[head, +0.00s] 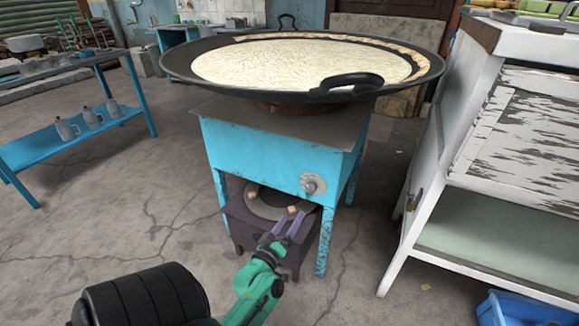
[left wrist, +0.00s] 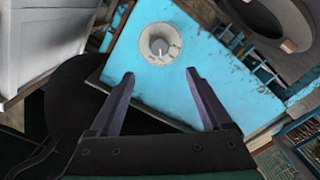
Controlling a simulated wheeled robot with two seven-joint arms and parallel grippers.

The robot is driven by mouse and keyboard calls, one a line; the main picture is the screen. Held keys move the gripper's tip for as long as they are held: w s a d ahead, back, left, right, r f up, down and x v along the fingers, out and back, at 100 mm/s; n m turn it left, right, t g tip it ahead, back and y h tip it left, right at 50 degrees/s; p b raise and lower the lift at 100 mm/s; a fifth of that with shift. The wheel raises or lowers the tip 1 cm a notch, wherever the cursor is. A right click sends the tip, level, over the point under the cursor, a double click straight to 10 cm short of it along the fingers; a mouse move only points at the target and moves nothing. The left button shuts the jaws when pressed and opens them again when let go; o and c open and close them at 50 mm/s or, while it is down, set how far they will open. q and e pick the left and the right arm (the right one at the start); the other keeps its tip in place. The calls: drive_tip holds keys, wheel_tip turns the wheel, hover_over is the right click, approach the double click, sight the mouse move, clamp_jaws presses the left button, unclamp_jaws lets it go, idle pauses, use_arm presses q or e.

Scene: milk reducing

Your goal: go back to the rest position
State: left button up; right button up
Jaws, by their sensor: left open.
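My left gripper (head: 285,220) is in front of the blue stove (head: 250,150), low and below its knob (head: 312,184). It is open and empty. In the left wrist view its two purple fingers (left wrist: 158,98) stand apart, with the stove's blue front panel (left wrist: 205,62) and the round knob (left wrist: 160,44) beyond them. A wide black pan (head: 185,68) full of white milk (head: 300,62) sits on top of the stove. My right gripper is not in view.
A white peeling cabinet (head: 520,130) stands close on the right. A blue crate (head: 525,308) is at the lower right. A blue table (head: 70,135) with several grey jugs stands at the left. Concrete floor (head: 130,215) is clear between the table and the stove.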

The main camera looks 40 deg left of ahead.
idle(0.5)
use_arm(q)
drive_tip(key=s+d+f+m+g+h, duration=0.2)
drive_tip(key=d+f+m+g+h, duration=0.15)
drive_tip(key=d+f, duration=0.4)
drive_tip(key=s+d+f+m+g+h, duration=0.25)
drive_tip(key=d+f+m, duration=0.2)
drive_tip(key=f, duration=0.65)
drive_tip(key=s+d+f+m+g+h, duration=0.1)
drive_tip(key=s+d+f+m+g, duration=0.3)
drive_tip(key=s+f, duration=0.35)
drive_tip(key=s+f+m+g, duration=0.1)
drive_tip(key=s+f+g, duration=0.4)
drive_tip(key=s, duration=0.2)
drive_tip(key=s+a+r+m+g+y+p, duration=0.1)
drive_tip(key=s+a+r+p, duration=0.2)
drive_tip(key=s+r+p, duration=0.8)
drive_tip(key=shift+s+r+p, duration=0.2)
drive_tip(key=shift+s+p, duration=0.85)
drive_tip(key=shift+p, duration=3.8)
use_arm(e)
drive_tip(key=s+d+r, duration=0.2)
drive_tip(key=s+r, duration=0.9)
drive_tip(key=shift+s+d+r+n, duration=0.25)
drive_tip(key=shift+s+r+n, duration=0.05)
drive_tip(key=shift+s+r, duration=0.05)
